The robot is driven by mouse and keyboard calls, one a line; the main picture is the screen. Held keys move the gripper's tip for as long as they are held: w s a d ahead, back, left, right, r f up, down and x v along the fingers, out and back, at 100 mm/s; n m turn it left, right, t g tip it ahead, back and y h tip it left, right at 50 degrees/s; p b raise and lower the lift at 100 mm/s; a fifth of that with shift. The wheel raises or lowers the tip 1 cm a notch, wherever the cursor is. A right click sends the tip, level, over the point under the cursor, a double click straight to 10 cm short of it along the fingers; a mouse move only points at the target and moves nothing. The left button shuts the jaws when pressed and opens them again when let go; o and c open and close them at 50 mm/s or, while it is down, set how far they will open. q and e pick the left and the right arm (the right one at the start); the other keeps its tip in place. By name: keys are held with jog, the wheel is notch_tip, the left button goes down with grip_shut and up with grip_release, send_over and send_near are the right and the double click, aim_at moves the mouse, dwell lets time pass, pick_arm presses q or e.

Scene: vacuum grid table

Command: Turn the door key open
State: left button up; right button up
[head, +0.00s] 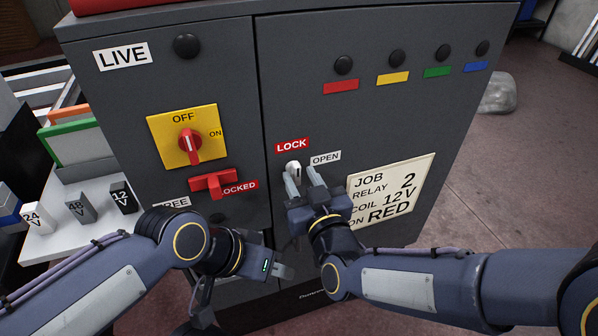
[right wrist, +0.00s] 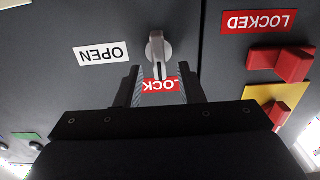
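The door key (head: 293,168) is a small silver-grey handle on the right door of the dark cabinet. It sits below the red LOCK label (head: 292,145) and left of the white OPEN label (head: 326,158). In the right wrist view the key (right wrist: 158,47) points toward the LOCK label (right wrist: 160,86). My right gripper (head: 301,178) is open at the key. In its wrist view the two fingers (right wrist: 160,88) stand apart on either side of the key's tip; contact is not visible. My left gripper (head: 284,270) is low before the cabinet; its finger gap is not clear.
The left door has a yellow OFF/ON switch (head: 168,137) and a red latch (head: 212,183) by a LOCKED label. A job card (head: 392,191) is right of my right gripper. Coil blocks (head: 82,207) stand on a white table at left.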

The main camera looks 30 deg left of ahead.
jog(key=shift+x, duration=1)
jog(key=shift+c, duration=0.4)
